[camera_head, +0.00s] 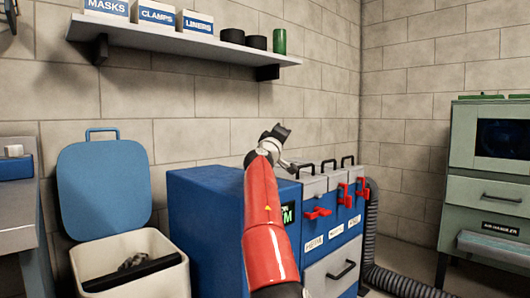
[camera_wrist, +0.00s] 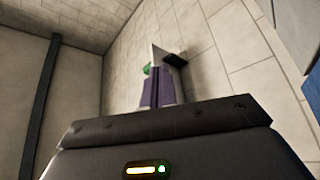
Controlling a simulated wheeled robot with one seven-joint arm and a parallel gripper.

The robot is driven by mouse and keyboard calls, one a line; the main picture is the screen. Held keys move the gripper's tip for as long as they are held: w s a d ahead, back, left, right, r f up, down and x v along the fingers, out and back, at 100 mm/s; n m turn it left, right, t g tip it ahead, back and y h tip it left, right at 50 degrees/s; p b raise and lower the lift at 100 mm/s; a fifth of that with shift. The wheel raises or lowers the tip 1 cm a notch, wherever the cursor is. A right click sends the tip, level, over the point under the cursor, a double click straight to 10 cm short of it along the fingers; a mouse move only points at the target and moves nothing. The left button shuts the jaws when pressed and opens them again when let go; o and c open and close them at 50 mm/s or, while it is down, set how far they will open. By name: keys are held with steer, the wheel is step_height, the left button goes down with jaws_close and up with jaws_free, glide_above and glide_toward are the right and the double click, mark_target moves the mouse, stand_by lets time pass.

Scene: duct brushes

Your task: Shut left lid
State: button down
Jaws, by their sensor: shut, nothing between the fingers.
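The blue cabinet (camera_head: 205,225) has a row of three grey lids on top with black handles. The left lid (camera_head: 313,186) is nearest my arm and looks down, though its far edge is partly hidden. Its red latch (camera_head: 318,213) juts outward, while the middle latch (camera_head: 345,196) and right latch (camera_head: 362,188) look more upright. My gripper (camera_head: 277,134) is shut and empty, above and left of the left lid, apart from its handle. The wrist view shows my gripper's dark body, with no lid in sight.
A cream bin (camera_head: 118,252) at left has its blue lid (camera_head: 103,185) standing open. A wall shelf (camera_head: 185,42) with boxes and cans hangs above. A black ribbed hose (camera_head: 405,284) runs right of the cabinet, toward a green-grey machine (camera_head: 488,190).

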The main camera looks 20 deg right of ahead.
steer(key=s+a+f, duration=0.2)
steer(key=a+f, duration=0.2)
steer(key=a, duration=0.2)
steer(key=shift+a, duration=0.3)
steer(key=shift+f, duration=0.1)
